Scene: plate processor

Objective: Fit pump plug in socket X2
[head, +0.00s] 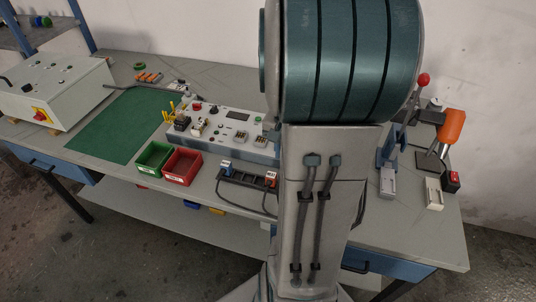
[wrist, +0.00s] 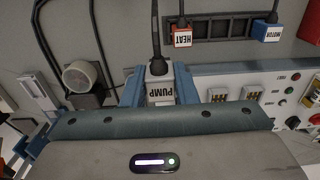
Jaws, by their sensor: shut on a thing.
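My gripper (wrist: 160,86) is shut on the white pump plug (wrist: 160,92), with a blue finger on each side of it. The label PUMP reads upside down in the wrist view, and a black cable (wrist: 155,30) leaves the plug toward the top of the picture. The white socket panel (wrist: 285,75) lies to the right of the plug, apart from it. Two sockets (wrist: 216,96) (wrist: 252,93) show on it, partly behind my gripper's body; I cannot read which is X2. In the head view the panel (head: 222,119) shows, but my arm hides the gripper and plug.
A dark plug rack (wrist: 222,27) holds the HEAT plug (wrist: 182,38) and MOTOR plug (wrist: 266,31). Green (head: 154,155) and red (head: 182,166) bins stand before the panel. The green mat (head: 118,127) is clear.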

